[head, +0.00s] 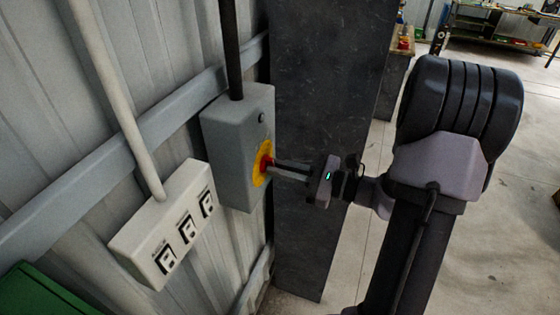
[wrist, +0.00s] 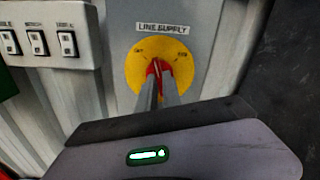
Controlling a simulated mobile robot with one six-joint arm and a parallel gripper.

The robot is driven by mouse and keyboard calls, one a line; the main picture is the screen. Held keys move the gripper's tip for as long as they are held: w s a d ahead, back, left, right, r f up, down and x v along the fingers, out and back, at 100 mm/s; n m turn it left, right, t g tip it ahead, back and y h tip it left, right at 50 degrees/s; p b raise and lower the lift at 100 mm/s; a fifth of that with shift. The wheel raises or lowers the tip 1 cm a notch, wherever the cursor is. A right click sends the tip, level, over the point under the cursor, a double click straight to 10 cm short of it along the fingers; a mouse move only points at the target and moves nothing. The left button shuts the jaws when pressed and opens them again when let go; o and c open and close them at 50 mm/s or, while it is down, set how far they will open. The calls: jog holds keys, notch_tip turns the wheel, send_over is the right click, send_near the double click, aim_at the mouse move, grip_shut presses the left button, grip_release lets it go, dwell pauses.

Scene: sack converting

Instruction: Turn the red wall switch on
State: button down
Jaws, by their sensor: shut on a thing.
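The red wall switch (head: 266,164) is a rotary handle on a yellow disc, on the front of a grey box (head: 228,150) fixed to the metal wall. In the wrist view the red handle (wrist: 158,68) sits in the middle of the yellow disc (wrist: 138,79), under a label reading "LINE SUPPLY". The handle looks about upright, between small marks at the disc's upper left and upper right that I cannot read surely. My gripper (head: 275,166) is shut on the red handle; its fingers (wrist: 158,80) cover the handle's lower part.
A pale box with several rocker switches (head: 172,232) is on the wall at the left of the grey box. A dark column (head: 322,110) stands close behind my gripper. A green object (head: 35,292) is at the lower left. Open floor lies to the right.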

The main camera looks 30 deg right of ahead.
jog(key=shift+s+a+r+m+p, duration=0.1)
jog(key=shift+m+p, duration=2.35)
jog(key=shift+m, duration=0.65)
jog(key=shift+a+m+p, duration=0.1)
jog(key=shift+m+p, duration=2.3)
jog(key=shift+m, duration=0.7)
jog(key=c, duration=1.5)
grip_release()
jog(key=shift+d, duration=0.1)
jog(key=shift+s, duration=0.1)
